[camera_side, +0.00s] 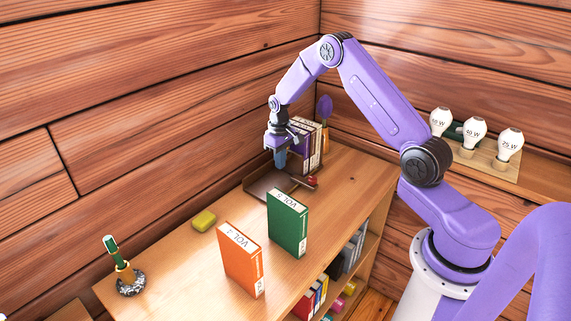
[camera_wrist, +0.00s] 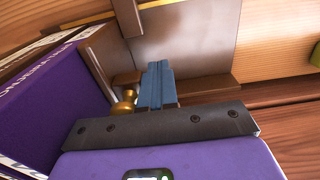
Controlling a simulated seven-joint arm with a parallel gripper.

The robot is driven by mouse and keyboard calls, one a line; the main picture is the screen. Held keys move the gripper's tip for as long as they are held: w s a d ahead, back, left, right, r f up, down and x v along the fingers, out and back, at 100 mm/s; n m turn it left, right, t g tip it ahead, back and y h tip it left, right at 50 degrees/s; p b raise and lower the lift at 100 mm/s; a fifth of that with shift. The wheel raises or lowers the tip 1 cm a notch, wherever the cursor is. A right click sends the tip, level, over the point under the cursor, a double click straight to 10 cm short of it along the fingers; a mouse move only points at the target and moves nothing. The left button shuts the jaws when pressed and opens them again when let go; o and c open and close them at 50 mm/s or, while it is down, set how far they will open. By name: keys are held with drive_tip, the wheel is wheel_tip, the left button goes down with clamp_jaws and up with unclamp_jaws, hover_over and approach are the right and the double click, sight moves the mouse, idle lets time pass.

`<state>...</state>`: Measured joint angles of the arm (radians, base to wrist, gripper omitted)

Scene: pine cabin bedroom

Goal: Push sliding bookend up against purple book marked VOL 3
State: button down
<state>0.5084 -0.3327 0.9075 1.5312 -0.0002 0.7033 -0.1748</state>
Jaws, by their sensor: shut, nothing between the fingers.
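The purple book (camera_side: 305,146) stands upright at the far end of the rack, with other books behind it. In the wrist view its purple cover (camera_wrist: 62,105) fills the left side. The sliding bookend (camera_wrist: 101,55) shows as a brown upright panel right beside that cover; I cannot tell whether they touch. A brass knob (camera_wrist: 124,106) sits on the panel's near side. My gripper (camera_side: 281,163) is shut and empty, low over the rack. Its blue fingers (camera_wrist: 157,85) are just right of the knob. In the side view my gripper hides most of the bookend.
The rack's brown base (camera_side: 262,187) lies on the shelf top. A red-tipped lever (camera_side: 311,181) is at its front. A pen holder (camera_side: 130,283) is at the near left.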

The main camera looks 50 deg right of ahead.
drive_tip(key=shift+a, duration=1)
drive_tip(key=shift+r, duration=0.1)
wheel_tip(320, 180, up, 9)
idle(0.7)
